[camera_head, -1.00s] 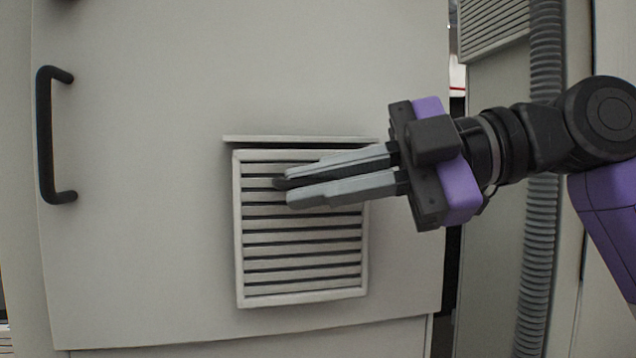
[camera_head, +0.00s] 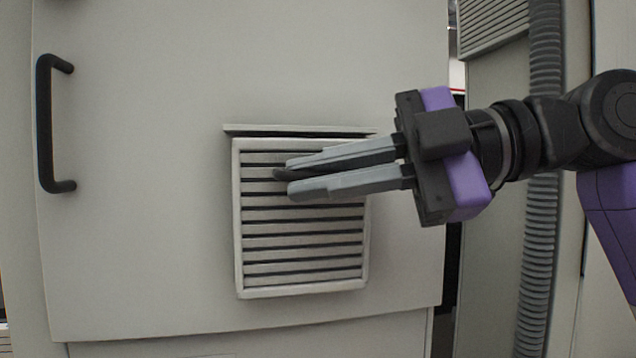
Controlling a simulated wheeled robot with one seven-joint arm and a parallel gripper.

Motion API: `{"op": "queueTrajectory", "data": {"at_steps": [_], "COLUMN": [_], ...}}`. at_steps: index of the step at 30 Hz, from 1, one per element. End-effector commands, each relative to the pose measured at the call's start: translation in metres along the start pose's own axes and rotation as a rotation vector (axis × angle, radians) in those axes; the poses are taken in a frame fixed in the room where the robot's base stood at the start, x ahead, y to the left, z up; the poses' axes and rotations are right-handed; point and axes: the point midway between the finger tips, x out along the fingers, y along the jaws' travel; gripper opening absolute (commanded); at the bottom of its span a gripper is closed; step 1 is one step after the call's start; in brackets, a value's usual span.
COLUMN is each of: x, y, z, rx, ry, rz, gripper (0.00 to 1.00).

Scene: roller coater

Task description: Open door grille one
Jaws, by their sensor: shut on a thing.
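The door grille (camera_head: 305,258) is a light grey square frame with horizontal slats and dark gaps, set low in a large grey door panel (camera_head: 150,220). A thin ledge (camera_head: 245,130) runs above it, with a dark gap between ledge and frame. My gripper (camera_head: 288,177) reaches in from the right across the upper half of the grille.
A black bar handle (camera_head: 45,125) stands on the left of the door panel. A ribbed grey hose (camera_head: 538,250) runs vertically behind my arm at the right. Another slatted vent (camera_head: 492,25) is at the upper right. The panel between bar handle and grille is clear.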

Motion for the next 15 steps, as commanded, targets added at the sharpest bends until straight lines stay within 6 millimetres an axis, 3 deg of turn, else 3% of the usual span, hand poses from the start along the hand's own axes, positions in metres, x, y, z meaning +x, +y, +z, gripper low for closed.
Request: {"op": "queueTrajectory", "data": {"at_steps": [15], "x": [-0.006], "y": [-0.031], "z": [-0.015], "rx": [-0.228], "ry": [0.001], "rz": [0.096], "gripper": [0.00]}}
